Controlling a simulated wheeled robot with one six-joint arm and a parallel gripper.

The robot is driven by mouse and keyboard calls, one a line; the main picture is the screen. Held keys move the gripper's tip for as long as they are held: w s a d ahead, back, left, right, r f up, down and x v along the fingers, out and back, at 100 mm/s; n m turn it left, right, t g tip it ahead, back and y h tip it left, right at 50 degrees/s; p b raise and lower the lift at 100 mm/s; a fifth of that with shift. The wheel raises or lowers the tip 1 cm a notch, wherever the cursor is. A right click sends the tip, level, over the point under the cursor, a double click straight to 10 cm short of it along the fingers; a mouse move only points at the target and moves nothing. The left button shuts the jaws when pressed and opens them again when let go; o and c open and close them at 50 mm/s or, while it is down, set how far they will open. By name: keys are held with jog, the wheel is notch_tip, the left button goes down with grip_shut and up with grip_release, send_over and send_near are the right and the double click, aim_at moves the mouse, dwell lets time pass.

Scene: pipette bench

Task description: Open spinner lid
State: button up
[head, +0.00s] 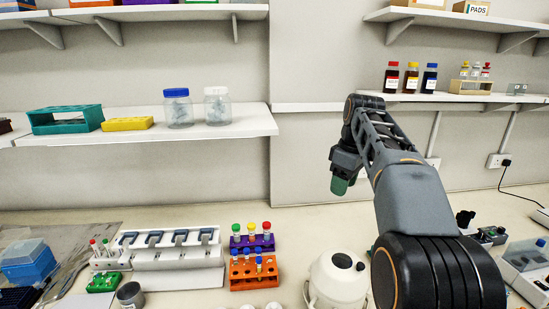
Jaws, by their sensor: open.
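A white rounded device (333,285), which looks like the spinner, stands on the bench at the bottom middle of the head view. A dark round spot shows on its domed top, and the lid looks closed. Its lower part is cut off by the frame edge, and my arm hides some of its right side. My gripper (341,184) hangs in the air above and behind the spinner, pointing down, with green fingertips. It is open and empty, and touches nothing.
A purple rack (254,244) and an orange rack (252,274) with capped tubes stand left of the spinner. A white pipette stand (165,257) is farther left. A shelf (240,122) with jars is at upper left. The bench behind the spinner is clear.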

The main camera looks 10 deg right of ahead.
notch_tip(320, 180, down, 7)
jog(key=m+t, duration=0.1)
jog(key=m, duration=0.5)
jog(key=s+a+f+m+t, duration=0.1)
jog(key=s+a+f, duration=0.2)
jog(key=s, duration=0.3)
jog(key=s+a+f+t, duration=0.1)
jog(key=s+a+f, duration=0.1)
jog(key=s+f, duration=0.2)
jog(key=s+a+f+m+h, duration=0.1)
jog(key=s+a+f, duration=0.2)
jog(key=s, duration=0.5)
jog(key=shift+s+a+f+m+t, duration=0.15)
jog(key=shift+a+m+t, duration=0.15)
jog(key=shift+t, duration=0.1)
jog(key=shift+a, duration=0.1)
jog(key=shift+c, duration=0.7)
